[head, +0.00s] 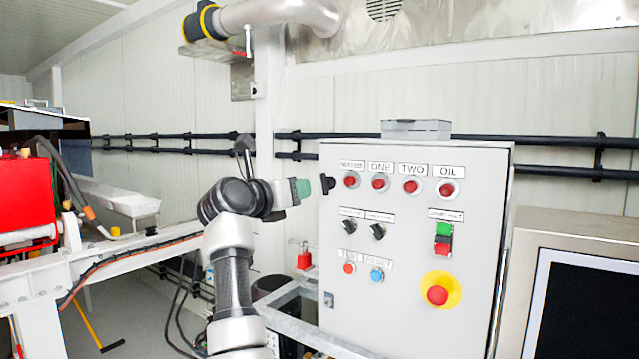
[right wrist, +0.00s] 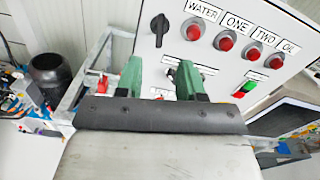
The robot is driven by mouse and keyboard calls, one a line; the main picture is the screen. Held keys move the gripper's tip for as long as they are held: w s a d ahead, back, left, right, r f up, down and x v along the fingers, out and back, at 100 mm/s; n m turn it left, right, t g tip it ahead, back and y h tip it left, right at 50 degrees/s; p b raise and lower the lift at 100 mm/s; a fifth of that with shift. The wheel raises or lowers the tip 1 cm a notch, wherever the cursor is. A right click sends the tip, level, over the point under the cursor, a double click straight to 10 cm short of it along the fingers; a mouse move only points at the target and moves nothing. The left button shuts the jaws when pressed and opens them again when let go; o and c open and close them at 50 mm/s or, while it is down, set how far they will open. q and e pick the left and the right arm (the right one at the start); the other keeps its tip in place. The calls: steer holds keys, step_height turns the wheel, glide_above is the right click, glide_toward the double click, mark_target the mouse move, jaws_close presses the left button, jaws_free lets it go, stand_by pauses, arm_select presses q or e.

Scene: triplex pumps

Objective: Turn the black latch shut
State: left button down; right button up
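The black latch (head: 327,183) is at the upper left edge of the grey control cabinet's door (head: 400,300), left of the row of red buttons. In the right wrist view the latch (right wrist: 158,29) shows beyond the fingers, left of the WATER label, with its handle clear of the gripper. My right gripper (head: 303,188) is just left of the latch in the head view. In the right wrist view its two green fingers (right wrist: 159,78) are apart with nothing between them. Any gap in depth to the latch is hard to judge. My left gripper is not in view.
Red buttons (head: 411,186), black switches and a yellow-ringed stop button (head: 438,295) stick out from the door. A small silver lock (head: 329,299) sits low on its left edge. A screen (head: 585,300) stands at the right. Black pipes (head: 190,136) run along the wall.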

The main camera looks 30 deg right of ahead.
mark_target(323, 183)
steer(key=p+x, duration=0.3)
steer(key=x, duration=0.5)
steer(key=shift+w+d+p, duration=0.1)
steer(key=shift+d+p, duration=0.2)
steer(key=shift+d, duration=0.1)
steer(key=shift+w+d+f, duration=0.1)
steer(key=shift+w+d, duration=0.1)
steer(key=shift+d, duration=0.1)
jaws_close()
